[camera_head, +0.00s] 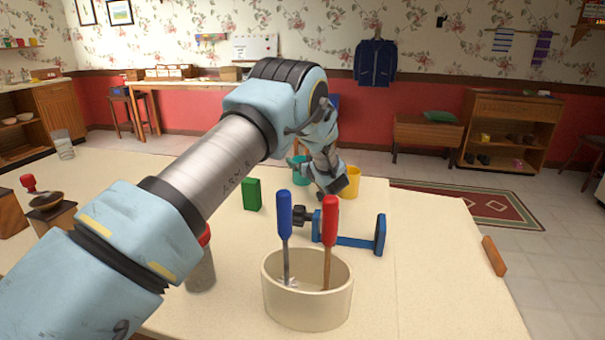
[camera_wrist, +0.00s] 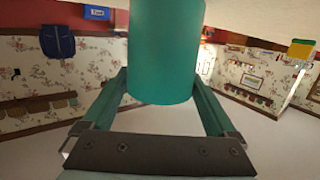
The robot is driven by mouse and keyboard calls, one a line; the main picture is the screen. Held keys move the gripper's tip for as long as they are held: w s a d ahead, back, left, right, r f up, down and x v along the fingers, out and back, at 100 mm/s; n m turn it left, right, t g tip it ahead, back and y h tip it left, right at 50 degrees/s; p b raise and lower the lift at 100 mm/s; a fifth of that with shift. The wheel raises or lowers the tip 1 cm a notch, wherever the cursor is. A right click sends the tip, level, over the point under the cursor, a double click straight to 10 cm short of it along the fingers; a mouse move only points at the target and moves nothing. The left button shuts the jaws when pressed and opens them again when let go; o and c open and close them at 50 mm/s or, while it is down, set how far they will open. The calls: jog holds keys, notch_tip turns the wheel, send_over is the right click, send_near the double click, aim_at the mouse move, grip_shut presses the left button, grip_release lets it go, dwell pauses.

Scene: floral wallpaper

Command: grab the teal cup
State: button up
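The teal cup (camera_head: 299,172) stands near the far edge of the table in the head view, partly hidden by my arm. It fills the top middle of the wrist view (camera_wrist: 165,55), its upper part cut off by the frame. My gripper (camera_wrist: 160,85) has its two fingers spread apart, one along each side of the cup. No clear gap shows between fingers and cup, and I cannot tell whether they press on it. In the head view my gripper (camera_head: 322,176) is just right of the cup, its fingers mostly hidden.
A yellow cup (camera_head: 351,182) stands close to the right of my gripper. A green block (camera_head: 252,194), a blue clamp (camera_head: 358,241) and a cream pot (camera_head: 307,298) holding a blue-handled and a red-handled tool are nearer. The table's right side is mostly clear.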

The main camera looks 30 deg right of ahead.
jog(key=c, duration=1.1)
jog(key=shift+o, duration=0.2)
jog(key=shift+r, duration=0.2)
